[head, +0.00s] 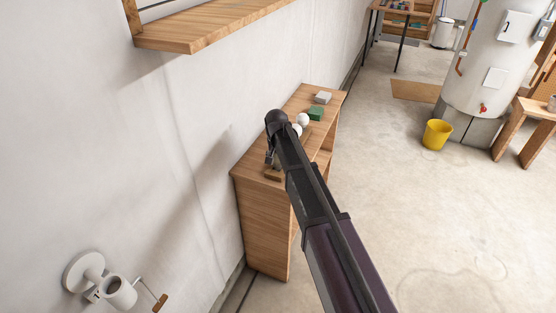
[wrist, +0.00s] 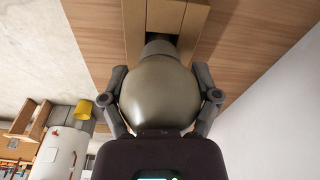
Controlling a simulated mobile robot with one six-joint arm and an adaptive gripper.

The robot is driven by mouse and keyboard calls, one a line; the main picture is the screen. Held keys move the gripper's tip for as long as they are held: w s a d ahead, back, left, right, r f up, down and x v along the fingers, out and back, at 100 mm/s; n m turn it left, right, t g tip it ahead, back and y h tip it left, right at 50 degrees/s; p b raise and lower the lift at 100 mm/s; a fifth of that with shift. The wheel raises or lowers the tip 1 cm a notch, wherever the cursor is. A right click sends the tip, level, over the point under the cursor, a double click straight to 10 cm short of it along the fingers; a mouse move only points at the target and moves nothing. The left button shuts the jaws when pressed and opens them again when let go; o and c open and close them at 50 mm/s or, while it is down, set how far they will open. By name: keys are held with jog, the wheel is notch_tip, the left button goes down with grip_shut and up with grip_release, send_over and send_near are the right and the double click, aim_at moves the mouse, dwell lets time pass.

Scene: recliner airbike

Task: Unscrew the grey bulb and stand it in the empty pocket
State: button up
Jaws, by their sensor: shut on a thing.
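The grey bulb (wrist: 158,90) fills the middle of the wrist view, with its narrower neck pointing at a brown carton (wrist: 134,30). My gripper (wrist: 160,92) is shut on the bulb's round glass, one finger on each side. A dark square pocket (wrist: 165,16) shows in the carton just beyond the neck. I cannot tell whether the neck's end is inside a pocket or only over it. In the head view my gripper (head: 271,158) points down at the near end of the wooden cabinet (head: 262,210), with the brown carton (head: 273,175) below it. The bulb is hardly visible there.
Two white round things (head: 303,119) stand further along the cabinet top, partly behind my arm. The wall (head: 190,130) is close on the left, with a wooden shelf (head: 205,28) above.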

jog(key=shift+f+b, duration=0.3)
jog(key=shift+f, duration=0.05)
jog(key=o, duration=0.9)
jog(key=shift+r, duration=0.15)
notch_tip(320, 180, up, 9)
jog(key=p, duration=0.9)
jog(key=shift+r, duration=0.1)
dwell(1.0)
jog(key=s+d, duration=0.7)
jog(key=s, duration=0.1)
jog(key=s+d+n+g, duration=0.1)
jog(key=s+d, duration=0.7)
jog(key=s, duration=0.1)
jog(key=s+d+n, duration=0.1)
jog(key=s+d, duration=0.6)
jog(key=s, duration=0.2)
jog(key=shift+d, duration=0.35)
